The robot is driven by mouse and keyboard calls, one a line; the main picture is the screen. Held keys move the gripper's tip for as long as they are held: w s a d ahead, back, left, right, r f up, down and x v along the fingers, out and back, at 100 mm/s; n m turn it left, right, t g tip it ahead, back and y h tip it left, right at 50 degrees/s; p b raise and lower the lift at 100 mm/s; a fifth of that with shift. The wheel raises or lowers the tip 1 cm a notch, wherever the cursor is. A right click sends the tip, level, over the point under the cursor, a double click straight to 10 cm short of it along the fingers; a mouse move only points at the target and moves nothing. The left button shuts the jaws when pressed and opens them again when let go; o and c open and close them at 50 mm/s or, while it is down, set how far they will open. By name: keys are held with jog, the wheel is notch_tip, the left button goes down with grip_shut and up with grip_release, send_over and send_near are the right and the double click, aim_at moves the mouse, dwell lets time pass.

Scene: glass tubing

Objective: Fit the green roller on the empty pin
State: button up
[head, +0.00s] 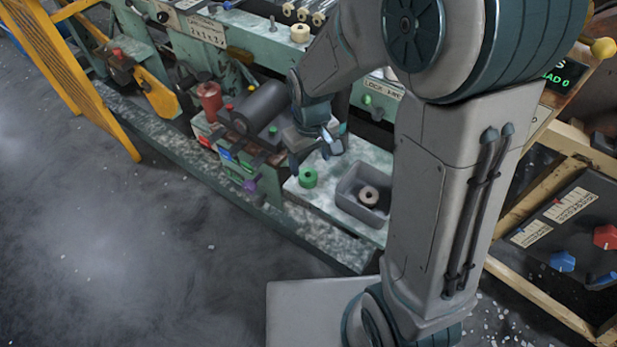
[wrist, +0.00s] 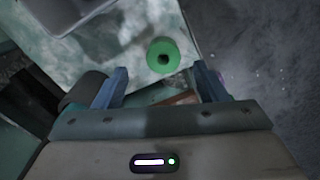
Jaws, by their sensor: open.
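The green roller (head: 308,177) stands upright on the pale, stained work surface (head: 325,197), left of the grey bin. In the wrist view the roller (wrist: 163,56) shows from above, with a dark hole in its middle. My gripper (head: 318,148) is open and empty, above and behind the roller in the head view. In the wrist view the roller lies beyond the gap between my two fingertips (wrist: 160,80), apart from both. I cannot make out the empty pin for certain in either view.
A dark cylinder (head: 262,105) and a red can-like part (head: 209,100) are on the machine to the left. A cream roller (head: 300,33) sits at the back rail.

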aim_at(308, 172)
jog(key=shift+w+a+f+b, duration=0.1)
jog(key=shift+a+f+b, duration=0.1)
jog(key=shift+f, duration=1.15)
jog(key=shift+a+f+b, duration=0.1)
jog(key=shift+f+b, duration=0.05)
jog(key=shift+f, duration=1.15)
jog(key=c, duration=1.1)
